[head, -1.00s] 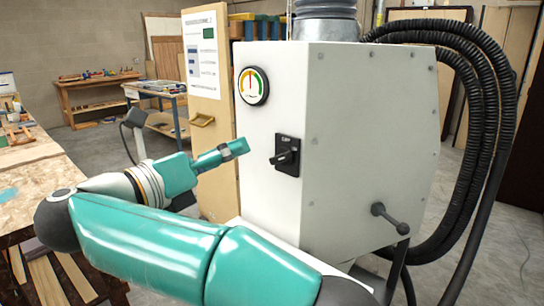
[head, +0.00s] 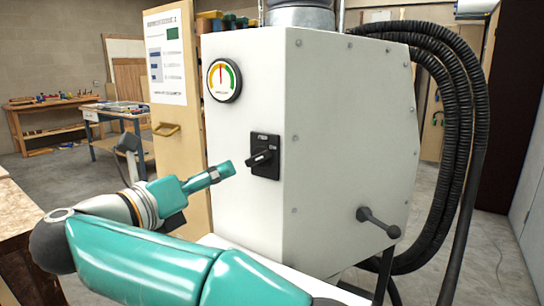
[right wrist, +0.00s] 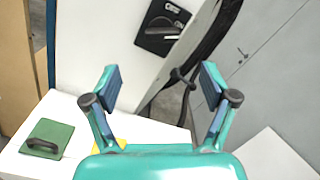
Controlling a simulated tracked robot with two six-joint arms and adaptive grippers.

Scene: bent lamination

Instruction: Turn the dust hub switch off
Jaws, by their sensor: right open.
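The dust hub (head: 340,150) is a tall pale cabinet in the middle of the head view. Its switch (head: 265,156) is a black plate with a rotary knob on the narrow front face, below a round gauge (head: 224,80). My right gripper (head: 226,171) is just left of the switch, slightly low, with a small gap seen. In the right wrist view its open, empty fingers (right wrist: 160,80) are spread, with the switch (right wrist: 160,30) beyond and above them. My left gripper is not in view.
A dark ball-ended lever (head: 380,221) sticks out of the hub's right side, near thick black hoses (head: 475,130). A wooden panel with a yellow handle (head: 166,129) stands left of the hub. A green pad with a black handle (right wrist: 48,138) lies on a white surface.

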